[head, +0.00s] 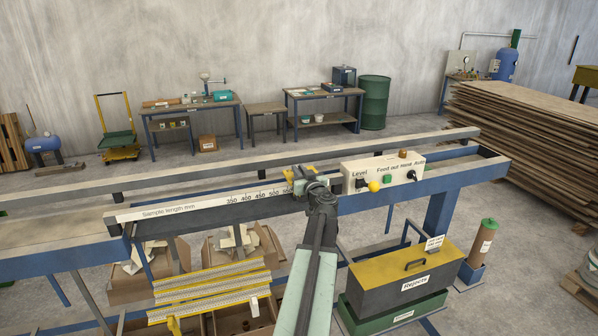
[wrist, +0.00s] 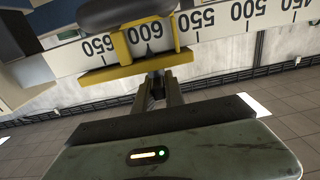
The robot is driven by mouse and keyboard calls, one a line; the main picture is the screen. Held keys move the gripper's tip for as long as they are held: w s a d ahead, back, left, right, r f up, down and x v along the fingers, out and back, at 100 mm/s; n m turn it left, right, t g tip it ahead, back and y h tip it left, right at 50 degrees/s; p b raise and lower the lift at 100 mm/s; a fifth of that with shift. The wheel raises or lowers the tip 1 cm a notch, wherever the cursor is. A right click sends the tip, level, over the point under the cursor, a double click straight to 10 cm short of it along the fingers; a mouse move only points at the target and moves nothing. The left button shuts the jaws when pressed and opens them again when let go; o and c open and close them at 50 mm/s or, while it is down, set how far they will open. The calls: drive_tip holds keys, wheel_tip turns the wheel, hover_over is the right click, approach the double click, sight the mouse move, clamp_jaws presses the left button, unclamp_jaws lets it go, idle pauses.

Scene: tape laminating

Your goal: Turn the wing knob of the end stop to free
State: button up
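The end stop (head: 299,173) is a yellow bracket with grey parts on the sample length scale (head: 165,212). In the wrist view the end stop (wrist: 120,73) straddles the scale around the 600 mark, with a dark rounded part (wrist: 125,12) at the picture's top. My gripper (head: 314,187) is right at the front of the stop. In the wrist view my gripper (wrist: 157,82) has its two fingers close together just below the yellow bracket. A small dark piece, perhaps the wing knob (wrist: 157,90), shows between them. I cannot tell whether they grip it.
The blue bench rail (head: 465,172) runs across. Below are a Rejects box (head: 408,281) and yellow rulers (head: 210,280). Floor behind the bench is mostly clear.

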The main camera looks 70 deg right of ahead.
drive_tip(key=o, duration=0.3)
drive_tip(key=v, duration=0.7)
drive_tip(key=shift+s+a, duration=0.2)
drive_tip(key=shift+a, duration=0.1)
